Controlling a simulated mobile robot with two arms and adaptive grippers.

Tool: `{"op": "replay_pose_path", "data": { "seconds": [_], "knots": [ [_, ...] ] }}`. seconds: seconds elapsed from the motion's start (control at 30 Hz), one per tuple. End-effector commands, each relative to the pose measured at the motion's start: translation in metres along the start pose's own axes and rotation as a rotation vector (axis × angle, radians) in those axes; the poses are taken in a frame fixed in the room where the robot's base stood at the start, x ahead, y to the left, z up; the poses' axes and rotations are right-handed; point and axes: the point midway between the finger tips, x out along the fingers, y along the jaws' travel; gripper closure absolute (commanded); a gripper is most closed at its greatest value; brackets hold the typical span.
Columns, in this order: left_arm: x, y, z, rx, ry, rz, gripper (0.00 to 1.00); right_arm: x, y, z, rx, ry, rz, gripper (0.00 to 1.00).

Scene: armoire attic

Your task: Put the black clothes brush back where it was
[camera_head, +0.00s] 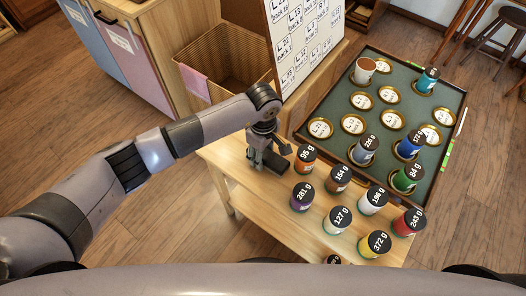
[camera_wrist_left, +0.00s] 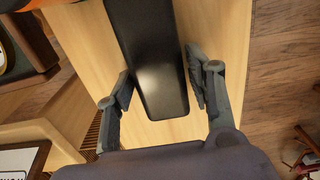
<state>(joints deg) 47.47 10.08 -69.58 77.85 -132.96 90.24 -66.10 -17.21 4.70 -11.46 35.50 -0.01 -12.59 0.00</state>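The black clothes brush (camera_head: 275,163) is a dark, flat, oblong block at the left part of the wooden table, beside the orange can. In the left wrist view the brush (camera_wrist_left: 150,60) runs from the top edge down between the fingers. My left gripper (camera_head: 268,155) points down at it. In the left wrist view the fingers of my left gripper (camera_wrist_left: 160,87) stand on both long sides of the brush, very close to its edges. I cannot tell whether they press on it or whether it rests on the table. My right gripper is not in view.
Several labelled cans, such as the orange can (camera_head: 305,158) and purple can (camera_head: 301,197), stand right of the gripper on the table (camera_head: 240,183). A green tray (camera_head: 400,75) with round marked spots holds more cans. A wicker basket (camera_head: 225,65) and a label board (camera_head: 306,40) stand behind.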

Motion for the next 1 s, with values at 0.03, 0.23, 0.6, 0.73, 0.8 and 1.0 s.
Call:
{"op": "replay_pose_path", "data": {
  "seconds": [0.03, 0.23, 0.6, 0.73, 0.8, 1.0],
  "knots": [
    [0.000, 0.000, 0.000, 0.000, 0.000, 0.000, 0.46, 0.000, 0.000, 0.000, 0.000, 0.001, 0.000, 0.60],
    [0.000, 0.000, 0.000, 0.000, 0.000, 0.000, 0.41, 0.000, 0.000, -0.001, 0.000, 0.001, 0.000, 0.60],
    [-0.019, 0.001, -0.001, 0.002, 0.001, 0.004, 0.41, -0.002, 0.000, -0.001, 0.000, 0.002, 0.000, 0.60],
    [-0.047, 0.001, -0.001, 0.002, 0.003, 0.005, 0.41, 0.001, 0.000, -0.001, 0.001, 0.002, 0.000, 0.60],
    [-0.063, 0.001, -0.001, 0.002, 0.002, 0.005, 0.41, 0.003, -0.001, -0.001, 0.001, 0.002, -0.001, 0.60],
    [-0.101, 0.001, -0.001, 0.000, 0.003, 0.003, 0.41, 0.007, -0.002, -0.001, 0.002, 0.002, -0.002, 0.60]
  ]
}}
